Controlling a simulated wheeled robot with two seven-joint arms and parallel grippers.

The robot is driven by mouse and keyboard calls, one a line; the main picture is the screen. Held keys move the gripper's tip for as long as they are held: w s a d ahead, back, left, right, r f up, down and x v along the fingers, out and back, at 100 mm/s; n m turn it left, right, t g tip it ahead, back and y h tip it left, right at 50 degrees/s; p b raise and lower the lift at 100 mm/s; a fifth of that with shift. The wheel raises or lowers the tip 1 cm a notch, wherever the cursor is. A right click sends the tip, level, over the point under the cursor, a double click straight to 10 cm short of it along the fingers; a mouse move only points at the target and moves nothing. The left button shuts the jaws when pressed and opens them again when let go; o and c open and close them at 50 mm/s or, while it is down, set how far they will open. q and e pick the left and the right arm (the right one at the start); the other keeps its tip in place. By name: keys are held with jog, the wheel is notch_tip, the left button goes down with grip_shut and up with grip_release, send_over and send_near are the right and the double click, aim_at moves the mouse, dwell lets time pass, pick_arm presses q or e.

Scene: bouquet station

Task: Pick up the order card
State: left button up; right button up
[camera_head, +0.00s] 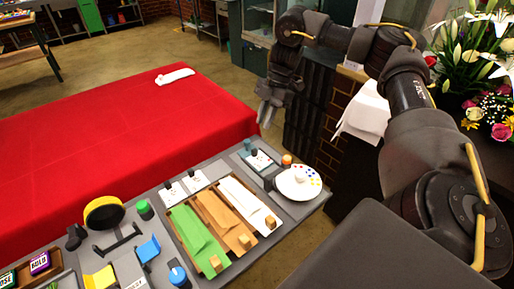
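Several small white cards with print lie on the grey station. One card (261,161) is at the station's far right, beside a teal block and a dark clip. Two more, a left card (172,194) and a middle card (195,181), lie behind the paper trays, each with a dark clip on it. I cannot tell from the print which is the order card. My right gripper (267,118) hangs pointing down above and behind the right-hand card, apart from it. Nothing shows in it; its finger gap is too small to judge. My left gripper is out of view.
Green, brown and white sheets lie in wooden trays (216,265). A white round palette (298,182) sits at the station's right end. Yellow and green rolls stand left. A red-covered table (110,135) lies behind, mostly clear. Flowers (475,60) stand far right.

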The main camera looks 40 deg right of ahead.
jog(key=b, duration=0.1)
send_over(255, 149)
jog(key=d, duration=0.2)
notch_tip(255, 149, down, 5)
jog(key=shift+p+x, duration=0.4)
jog(key=shift+x, duration=2.15)
jog(key=shift+s+d, duration=0.1)
jog(key=shift+s, duration=0.05)
jog(key=shift+c, duration=0.3)
grip_shut()
